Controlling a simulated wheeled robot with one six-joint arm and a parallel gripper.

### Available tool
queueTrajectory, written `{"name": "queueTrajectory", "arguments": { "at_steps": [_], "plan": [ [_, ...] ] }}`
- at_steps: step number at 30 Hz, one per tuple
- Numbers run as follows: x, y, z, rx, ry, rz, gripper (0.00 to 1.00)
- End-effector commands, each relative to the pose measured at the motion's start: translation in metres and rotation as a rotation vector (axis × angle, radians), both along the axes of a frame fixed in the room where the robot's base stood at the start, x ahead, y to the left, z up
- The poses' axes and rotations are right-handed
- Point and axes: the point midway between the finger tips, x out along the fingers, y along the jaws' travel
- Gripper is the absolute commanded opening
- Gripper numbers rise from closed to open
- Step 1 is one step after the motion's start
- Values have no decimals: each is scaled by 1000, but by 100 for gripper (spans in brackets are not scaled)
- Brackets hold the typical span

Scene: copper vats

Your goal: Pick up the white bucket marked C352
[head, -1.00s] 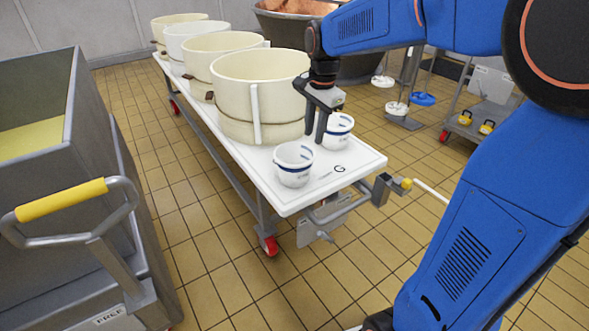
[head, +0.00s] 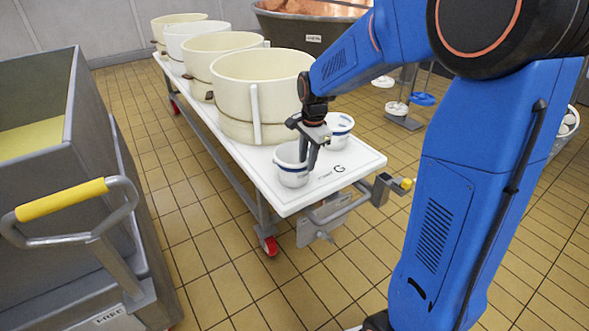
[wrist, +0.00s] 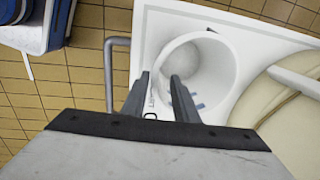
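Two small white buckets with blue bands stand on the near end of a white-topped cart. The front bucket (head: 291,176) is at the near left; the other bucket (head: 341,126) is behind it to the right. The markings are too small to read, so I cannot tell which is C352. My gripper (head: 308,163) points down at the front bucket's right side. In the wrist view one open bucket (wrist: 208,62) lies below my gripper (wrist: 160,78). The fingers are apart, one over the opening and the other outside the rim. I cannot tell whether they touch the wall.
Several large cream tubs (head: 258,95) line the cart top (head: 335,180) behind the buckets. A grey bin trolley with a yellow handle (head: 62,200) stands at left. A copper vat (head: 300,28) is at the back. The tiled floor between trolley and cart is clear.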

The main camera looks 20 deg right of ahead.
Motion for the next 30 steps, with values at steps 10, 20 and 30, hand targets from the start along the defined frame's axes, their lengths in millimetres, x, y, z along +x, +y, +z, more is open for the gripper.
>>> {"name": "queueTrajectory", "arguments": {
  "at_steps": [10, 20, 30],
  "plan": [
    [0, 2, -33, 0, 3, 0, 26],
    [3, 2, -56, 0, 0, 0, 26],
    [3, 2, -56, 0, 0, 0, 0]
  ]
}}
